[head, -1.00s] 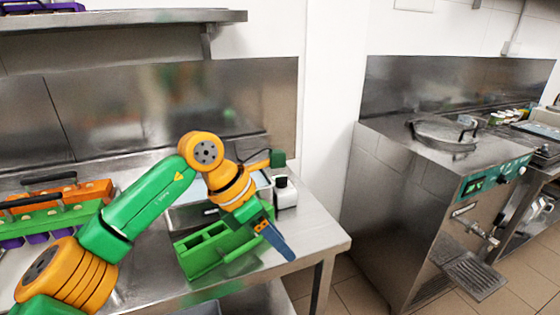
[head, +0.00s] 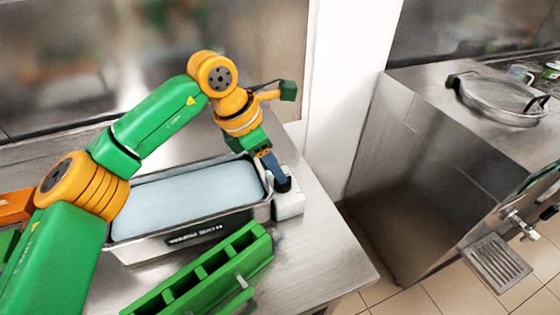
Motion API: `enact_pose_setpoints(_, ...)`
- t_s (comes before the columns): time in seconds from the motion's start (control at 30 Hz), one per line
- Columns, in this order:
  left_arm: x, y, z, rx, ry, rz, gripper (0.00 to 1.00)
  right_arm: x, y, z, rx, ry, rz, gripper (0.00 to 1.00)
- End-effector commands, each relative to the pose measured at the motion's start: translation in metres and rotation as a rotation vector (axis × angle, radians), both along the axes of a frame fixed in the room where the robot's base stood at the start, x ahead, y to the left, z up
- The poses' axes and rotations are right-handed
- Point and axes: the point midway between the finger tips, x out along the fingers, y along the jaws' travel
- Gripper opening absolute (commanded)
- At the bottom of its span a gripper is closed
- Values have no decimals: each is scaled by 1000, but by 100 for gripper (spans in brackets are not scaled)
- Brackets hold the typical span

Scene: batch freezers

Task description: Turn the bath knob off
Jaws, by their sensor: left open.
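The bath (head: 180,235) is a metal tub of pale blue liquid on the steel table, with a dark label on its front. At its right end is a white box (head: 290,207) with a black knob (head: 284,186) on top. My left gripper (head: 274,172) is open and points down right above the knob. Its blue finger covers part of the knob; I cannot tell whether they touch. My right gripper is not in view.
A green slotted rack (head: 210,268) lies just in front of the bath. The table's right edge (head: 345,230) is close to the white box. A steel machine with a glass lid (head: 500,98) stands to the right across a gap.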

Motion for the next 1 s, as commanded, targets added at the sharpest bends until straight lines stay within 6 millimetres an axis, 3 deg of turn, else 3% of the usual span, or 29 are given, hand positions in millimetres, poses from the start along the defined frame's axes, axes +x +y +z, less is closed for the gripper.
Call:
enact_pose_setpoints(0.2,4,-11,-27,0,2,-1,48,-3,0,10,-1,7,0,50)
enact_pose_setpoints(0.43,5,-12,-31,-1,-1,0,48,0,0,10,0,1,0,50)
enact_pose_setpoints(0.47,5,-12,-31,-1,-1,0,45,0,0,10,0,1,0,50)
enact_pose_setpoints(0.63,5,-12,-31,-1,0,0,0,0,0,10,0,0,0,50)
enact_pose_setpoints(1.0,5,-12,-32,-1,-1,21,0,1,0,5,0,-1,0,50)
